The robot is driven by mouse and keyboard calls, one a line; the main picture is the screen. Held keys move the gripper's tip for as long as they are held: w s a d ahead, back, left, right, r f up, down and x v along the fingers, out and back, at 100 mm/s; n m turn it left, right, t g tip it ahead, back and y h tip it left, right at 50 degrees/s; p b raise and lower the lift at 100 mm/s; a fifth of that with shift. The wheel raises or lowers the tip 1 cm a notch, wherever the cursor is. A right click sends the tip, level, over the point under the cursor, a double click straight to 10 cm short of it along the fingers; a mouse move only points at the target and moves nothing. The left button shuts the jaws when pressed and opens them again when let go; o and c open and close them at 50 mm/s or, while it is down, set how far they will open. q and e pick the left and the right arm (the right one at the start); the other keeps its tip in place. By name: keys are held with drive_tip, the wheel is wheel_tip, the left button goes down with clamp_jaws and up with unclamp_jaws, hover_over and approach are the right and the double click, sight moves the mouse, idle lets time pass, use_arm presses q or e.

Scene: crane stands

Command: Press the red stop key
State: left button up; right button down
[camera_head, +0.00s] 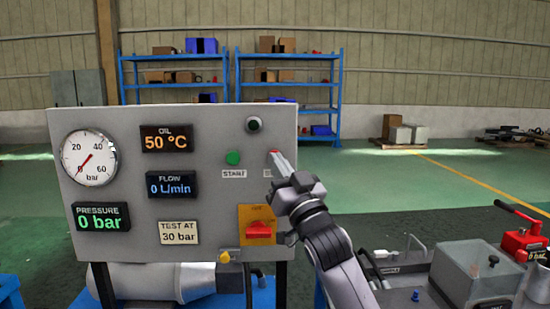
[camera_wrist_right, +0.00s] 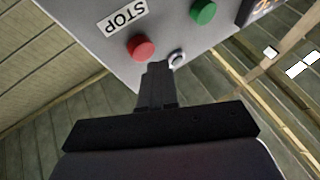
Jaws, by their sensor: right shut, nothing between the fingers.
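In the head view only a sliver of red (camera_head: 273,152) shows at my fingertips, which hide the rest. My right gripper (camera_head: 276,157) is shut and empty, its fingers pointing at the panel. In the right wrist view its fingertips (camera_wrist_right: 157,66) are just beside the red key's edge; I cannot tell whether they touch it. My left gripper is not in view.
The grey panel (camera_head: 120,240) carries a green start key (camera_head: 233,158), a black knob (camera_head: 254,124), a gauge (camera_head: 89,158), displays and a red switch (camera_head: 259,230) on an orange plate.

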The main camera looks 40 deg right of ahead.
drive_tip(key=shift+s+a+p, duration=0.3)
drive_tip(key=shift+s+a, duration=1.3)
drive_tip(key=shift+s, duration=0.3)
